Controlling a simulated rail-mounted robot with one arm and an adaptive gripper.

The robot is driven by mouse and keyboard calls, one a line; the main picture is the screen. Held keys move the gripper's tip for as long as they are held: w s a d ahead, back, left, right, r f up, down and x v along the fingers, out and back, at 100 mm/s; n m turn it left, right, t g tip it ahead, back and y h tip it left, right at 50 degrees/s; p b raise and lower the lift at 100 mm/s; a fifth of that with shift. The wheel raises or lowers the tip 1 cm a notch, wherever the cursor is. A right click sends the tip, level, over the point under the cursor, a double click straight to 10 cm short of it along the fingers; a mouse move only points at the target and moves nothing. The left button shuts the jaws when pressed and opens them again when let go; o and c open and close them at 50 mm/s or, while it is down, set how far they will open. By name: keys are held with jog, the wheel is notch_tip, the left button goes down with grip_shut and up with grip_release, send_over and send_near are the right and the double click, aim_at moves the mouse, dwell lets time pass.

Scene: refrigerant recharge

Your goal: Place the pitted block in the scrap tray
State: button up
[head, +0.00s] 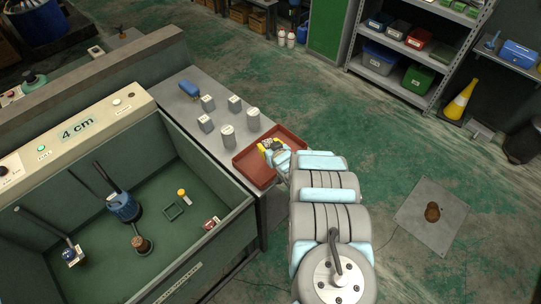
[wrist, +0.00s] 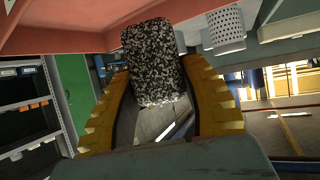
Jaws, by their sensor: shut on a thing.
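The pitted block (wrist: 153,62), covered in black and white speckles, is between the yellow fingers of my gripper (wrist: 160,88) in the wrist view. Both fingers close on its sides. In the head view, my gripper (head: 270,146) is at the red scrap tray (head: 255,174), over its inner area near the middle. The block is hard to make out there behind the fingers and wrist. The tray's reddish wall also shows along the top of the wrist view (wrist: 75,38). I cannot tell whether the block touches the tray.
Several grey blocks (head: 228,136) and a blue item (head: 189,88) stand on the grey bench (head: 180,105) left of the tray. A deep green-floored bin (head: 185,236) with tools adjoins the bench. Open floor (head: 345,115) lies to the right.

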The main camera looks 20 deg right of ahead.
jog(key=shift+w+d+f+b, duration=0.3)
jog(key=shift+w+f+b, duration=0.05)
jog(key=shift+f+b, duration=0.3)
jog(key=shift+w+d+f, duration=0.3)
jog(key=shift+w+f, duration=0.05)
jog(key=shift+f, duration=0.05)
jog(key=shift+f, duration=0.1)
jog(key=shift+w+d+f+b, duration=0.2)
jog(key=shift+f+b, duration=0.2)
jog(key=shift+b, duration=0.1)
notch_tip(320, 180, down, 2)
jog(key=shift+s+f, duration=0.1)
jog(key=shift+f, duration=0.15)
jog(key=shift+f+b, duration=0.2)
jog(key=shift+b, duration=0.25)
jog(key=o, duration=1.2)
